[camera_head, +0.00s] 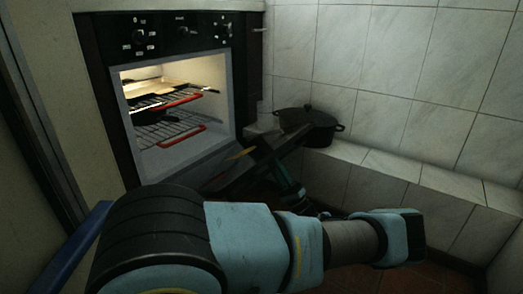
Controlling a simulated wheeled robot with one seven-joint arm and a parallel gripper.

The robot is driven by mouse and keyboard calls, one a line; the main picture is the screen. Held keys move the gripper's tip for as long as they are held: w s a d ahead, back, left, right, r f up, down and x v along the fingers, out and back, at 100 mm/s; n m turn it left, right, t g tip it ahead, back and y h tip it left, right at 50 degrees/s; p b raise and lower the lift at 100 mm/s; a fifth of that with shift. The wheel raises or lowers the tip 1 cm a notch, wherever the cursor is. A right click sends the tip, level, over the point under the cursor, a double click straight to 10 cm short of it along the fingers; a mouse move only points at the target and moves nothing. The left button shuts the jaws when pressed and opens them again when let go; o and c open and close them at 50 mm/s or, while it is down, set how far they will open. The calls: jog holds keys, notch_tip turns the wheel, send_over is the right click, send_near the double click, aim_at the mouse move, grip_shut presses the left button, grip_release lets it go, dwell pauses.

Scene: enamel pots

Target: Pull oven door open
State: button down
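The built-in oven (97,95) stands at the left with its lit cavity in view. Its door (222,174) is lowered, tilted outward from the bottom of the opening. How far it is open is hard to judge, since my arm covers its lower part. My gripper (258,152) appears dark and small by the outer part of the door, past the teal wrist. I cannot tell whether it touches the door or its handle. Its fingers are too dark to read as open or shut.
Wire racks (172,130) with red front bars and a dark pan sit inside the oven. A dark lidded pot (308,124) stands on the tiled ledge (398,166) right of the oven. Tiled walls close off the right side. Dark floor shows at the lower right.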

notch_tip(320, 180, down, 15)
jog(key=s+d+b, duration=0.1)
jog(key=d+b, duration=0.1)
jog(key=b, duration=0.6)
jog(key=shift+s, duration=0.15)
jog(key=shift+r, duration=0.1)
jog(key=c, duration=0.8)
grip_release()
jog(key=s+d+f+p, duration=0.1)
jog(key=s+d+p, duration=0.2)
jog(key=s+d, duration=0.4)
jog(key=d, duration=0.3)
jog(key=shift+s+d, duration=0.15)
jog(key=shift+s, duration=0.15)
